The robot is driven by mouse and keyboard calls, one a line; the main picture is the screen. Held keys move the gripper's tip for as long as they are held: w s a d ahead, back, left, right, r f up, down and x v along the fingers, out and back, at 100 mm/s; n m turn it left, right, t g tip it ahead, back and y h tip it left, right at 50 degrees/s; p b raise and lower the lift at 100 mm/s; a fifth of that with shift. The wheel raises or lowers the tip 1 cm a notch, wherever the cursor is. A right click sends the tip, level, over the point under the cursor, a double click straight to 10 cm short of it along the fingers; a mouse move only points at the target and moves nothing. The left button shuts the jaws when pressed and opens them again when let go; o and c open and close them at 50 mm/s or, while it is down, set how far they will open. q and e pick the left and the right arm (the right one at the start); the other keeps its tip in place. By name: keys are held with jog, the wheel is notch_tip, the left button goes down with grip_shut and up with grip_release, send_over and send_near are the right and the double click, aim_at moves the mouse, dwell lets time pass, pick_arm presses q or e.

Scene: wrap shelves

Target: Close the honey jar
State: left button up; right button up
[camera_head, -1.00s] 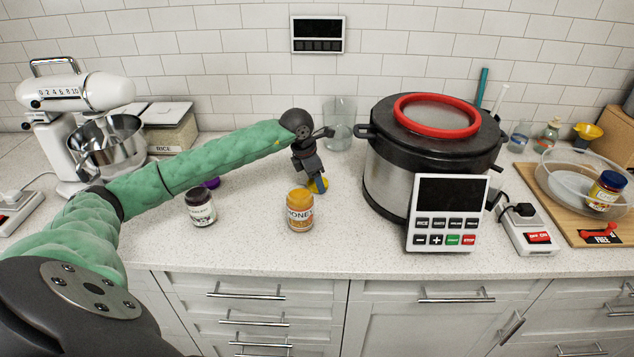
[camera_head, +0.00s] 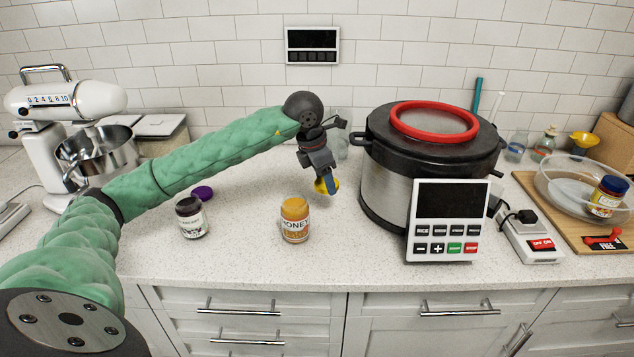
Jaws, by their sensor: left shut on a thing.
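The honey jar (camera_head: 295,221) stands upright on the counter in the middle of the head view. Its label reads HONEY and its top looks orange-yellow, with no lid visible on it. My left gripper (camera_head: 328,181) is behind and to the right of the jar, above the counter. It is shut on a yellow lid (camera_head: 321,187), which looks tilted and is partly hidden by the fingers. The lid is apart from the jar. My right gripper is not in view.
A large cooker (camera_head: 375,180) stands close on the right, with a control panel (camera_head: 446,222) in front. A glass (camera_head: 343,140) is behind my gripper. The counter before the jar is clear.

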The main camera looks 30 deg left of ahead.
pick_arm(q)
jog(key=shift+s+d+r+b, duration=0.15)
jog(key=shift+s+d+r, duration=0.25)
jog(key=shift+d, duration=0.2)
jog(key=shift+s+d+r+b, duration=0.1)
jog(key=shift+s+d+r, duration=0.15)
jog(key=shift+d+r, duration=0.3)
jog(key=shift+s+d+r+b, duration=0.15)
jog(key=shift+s+d+r, duration=0.2)
jog(key=shift+d, duration=0.3)
